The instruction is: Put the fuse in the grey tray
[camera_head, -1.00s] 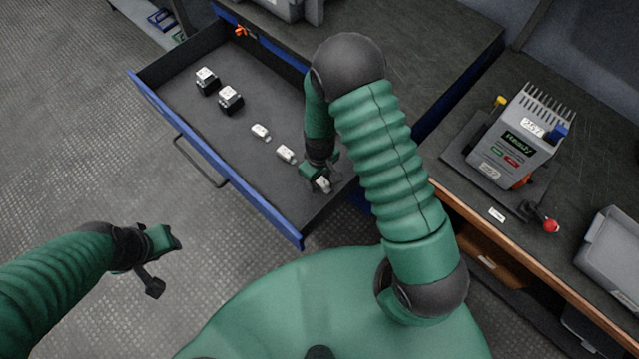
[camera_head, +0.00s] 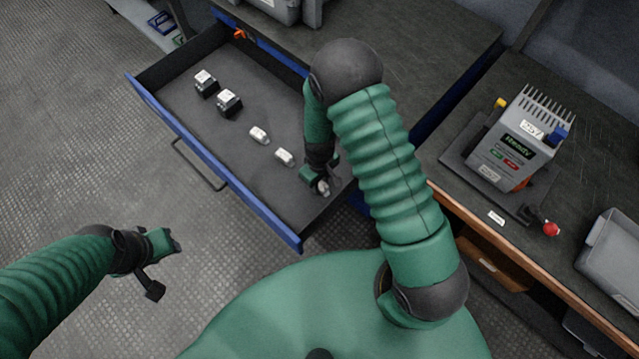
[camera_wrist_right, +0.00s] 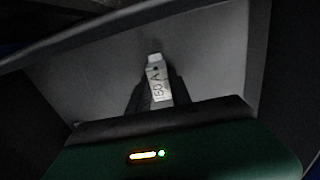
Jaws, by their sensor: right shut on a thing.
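A white fuse (camera_head: 323,187) sits between the fingers of my right gripper (camera_head: 321,184), low in the near end of the open drawer. In the right wrist view the fuse (camera_wrist_right: 155,80) shows a "150 A" or similar label, and both dark fingers of the right gripper (camera_wrist_right: 157,92) close on its sides. Whether it touches the drawer floor I cannot tell. The grey tray (camera_head: 612,258) stands on the workbench at the right edge, partly cut off. My left gripper (camera_head: 163,268) hangs empty over the floor with its fingers apart.
The blue-edged drawer (camera_head: 215,165) also holds two similar white fuses (camera_head: 284,157) and two dark blocks with white tops (camera_head: 229,102). A grey device (camera_head: 516,140) and a red-knobbed lever (camera_head: 550,228) stand on the workbench before the tray.

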